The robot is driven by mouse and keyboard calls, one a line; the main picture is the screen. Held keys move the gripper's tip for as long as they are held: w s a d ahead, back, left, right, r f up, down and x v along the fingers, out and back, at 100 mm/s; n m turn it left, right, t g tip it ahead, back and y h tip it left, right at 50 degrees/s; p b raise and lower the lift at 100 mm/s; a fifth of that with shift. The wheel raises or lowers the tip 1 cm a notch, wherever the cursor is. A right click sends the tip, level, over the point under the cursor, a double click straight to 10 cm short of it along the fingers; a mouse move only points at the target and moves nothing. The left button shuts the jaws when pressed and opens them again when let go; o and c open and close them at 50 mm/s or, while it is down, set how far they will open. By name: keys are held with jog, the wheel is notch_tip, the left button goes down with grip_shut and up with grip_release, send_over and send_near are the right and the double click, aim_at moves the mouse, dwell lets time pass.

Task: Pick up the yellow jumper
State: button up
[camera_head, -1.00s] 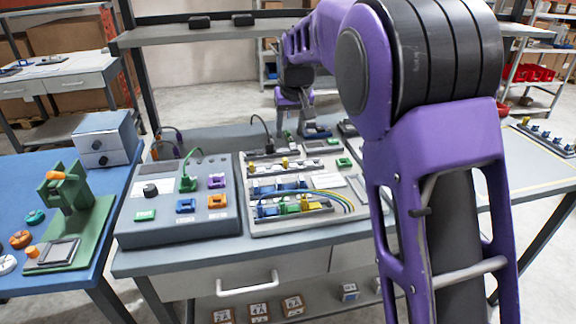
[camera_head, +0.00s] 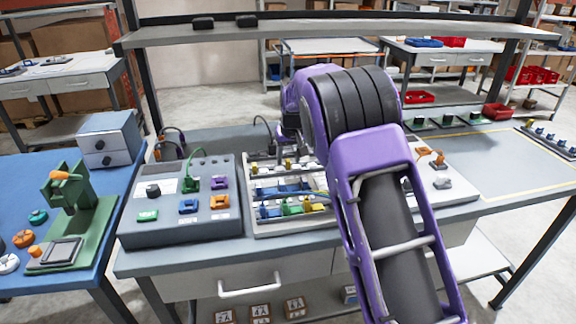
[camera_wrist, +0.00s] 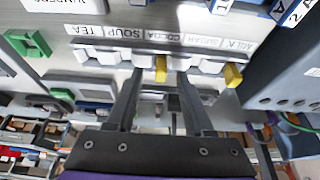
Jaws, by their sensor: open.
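In the wrist view, a yellow jumper (camera_wrist: 161,68) sits in the row of white parts below the labels, near COCOA. A second yellow jumper (camera_wrist: 233,75) sits at the right end of that row, near MILK. My gripper (camera_wrist: 159,78) is open and empty, its two fingers pointing at the row, one on either side of the COCOA jumper in the picture. I cannot tell how far the fingertips are from it. In the head view, yellow on the panel (camera_head: 289,162) shows beside my arm, which hides the panel's right part and my fingertips.
A green piece (camera_wrist: 28,44) lies left in the wrist view. A grey control box (camera_head: 135,225) with coloured blocks stands left of the panel. A blue table with a green fixture (camera_head: 85,225) is further left. A shelf (camera_head: 330,32) spans the back.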

aim_at(288, 161)
jog(key=shift+w+a+f, duration=0.1)
jog(key=shift+w+f, duration=0.1)
jog(key=shift+f, duration=0.2)
grip_shut()
notch_tip(288, 161, up, 10)
jog(key=shift+p, duration=0.35)
dwell(0.4)
jog(key=shift+r+p, duration=0.95)
jog(key=shift+r, duration=0.05)
dwell(0.4)
jog(key=shift+r, duration=0.1)
dwell(0.3)
